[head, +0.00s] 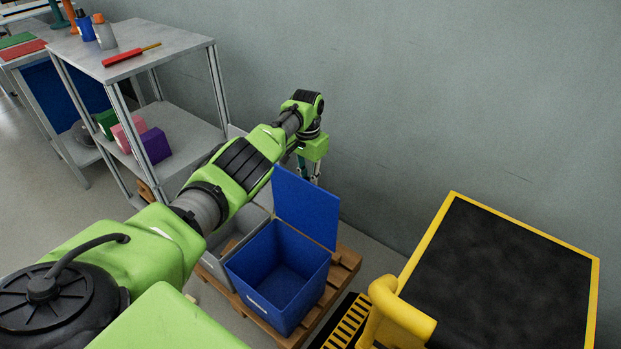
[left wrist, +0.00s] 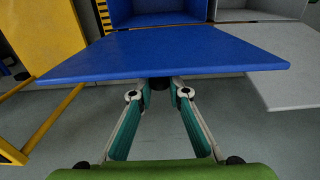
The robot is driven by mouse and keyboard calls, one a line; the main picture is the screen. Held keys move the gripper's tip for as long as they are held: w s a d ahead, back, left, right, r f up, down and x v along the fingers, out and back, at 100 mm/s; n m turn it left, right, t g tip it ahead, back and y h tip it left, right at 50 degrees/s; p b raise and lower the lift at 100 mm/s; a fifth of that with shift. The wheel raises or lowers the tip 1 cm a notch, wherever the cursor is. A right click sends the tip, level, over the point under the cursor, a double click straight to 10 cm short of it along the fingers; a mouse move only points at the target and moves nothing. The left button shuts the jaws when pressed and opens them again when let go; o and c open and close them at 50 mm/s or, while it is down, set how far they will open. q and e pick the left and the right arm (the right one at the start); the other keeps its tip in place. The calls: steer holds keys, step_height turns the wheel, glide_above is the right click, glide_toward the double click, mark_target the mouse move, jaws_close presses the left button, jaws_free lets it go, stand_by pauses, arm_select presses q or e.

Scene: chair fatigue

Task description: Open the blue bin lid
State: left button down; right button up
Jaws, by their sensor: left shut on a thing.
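The blue bin (head: 308,298) stands on a wooden pallet, and its inside shows empty. Its blue lid (head: 306,207) is raised and stands up at the bin's far edge, on the wall side. In the left wrist view the lid (left wrist: 160,52) spans the picture above the fingers. My left gripper (head: 308,170) is behind the lid's top, partly hidden by it. In the left wrist view my left gripper (left wrist: 160,90) has its fingertips together at the lid's near edge, shut on it. My right gripper is not in view.
A grey bin (head: 213,266) stands left of the blue one; its lid (left wrist: 288,75) hangs open. A yellow-framed black-topped piece (head: 515,275) stands to the right. A metal shelf (head: 135,45) with bottles and coloured boxes is at left. The grey wall (head: 440,100) is close behind.

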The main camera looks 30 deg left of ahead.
arm_select(q)
steer(key=shift+f, duration=0.1)
stand_by(0.3)
steer(key=c, duration=1.9)
jaws_free()
step_height(320, 180, up, 12)
steer(key=shift+s, duration=0.1)
